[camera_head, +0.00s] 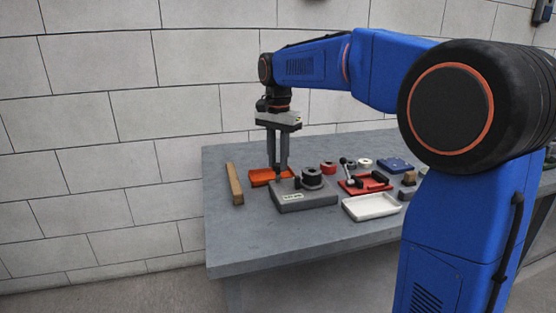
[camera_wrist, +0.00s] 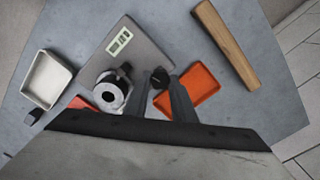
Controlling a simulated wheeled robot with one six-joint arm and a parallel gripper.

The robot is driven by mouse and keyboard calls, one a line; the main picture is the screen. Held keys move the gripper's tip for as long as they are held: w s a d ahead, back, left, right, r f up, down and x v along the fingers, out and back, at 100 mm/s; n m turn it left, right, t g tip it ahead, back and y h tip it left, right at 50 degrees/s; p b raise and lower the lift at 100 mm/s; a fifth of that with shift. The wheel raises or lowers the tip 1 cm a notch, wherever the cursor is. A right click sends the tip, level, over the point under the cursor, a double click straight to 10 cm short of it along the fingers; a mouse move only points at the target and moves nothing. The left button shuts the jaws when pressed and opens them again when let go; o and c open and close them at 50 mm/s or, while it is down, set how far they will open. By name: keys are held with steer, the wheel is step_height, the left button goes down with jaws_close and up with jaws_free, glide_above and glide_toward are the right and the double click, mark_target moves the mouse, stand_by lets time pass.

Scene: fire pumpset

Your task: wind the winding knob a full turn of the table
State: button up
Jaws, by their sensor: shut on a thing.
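The table device is a grey base block (camera_head: 305,200) with a pale label, lying on the workbench. The small black winding knob (camera_wrist: 161,76) is at the block's edge, beside the turntable. My gripper (camera_head: 278,174) points straight down, and its fingers (camera_wrist: 167,82) are shut on the knob. The fingers partly hide the knob, and its turned angle cannot be told.
An orange tray (camera_head: 262,178) lies close beside the fingers, with a wooden bar (camera_head: 235,184) beyond it. A white tray (camera_head: 371,207) and a red tray (camera_head: 352,187) with a black-handled part stand right of the block. The bench (camera_head: 250,240) is clear in front.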

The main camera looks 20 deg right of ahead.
mark_target(278, 164)
steer(key=shift+m, duration=1.6)
steer(key=o, duration=1.1)
steer(key=shift+c, duration=0.2)
step_height(278, 164, up, 18)
steer(key=shift+f, duration=0.25)
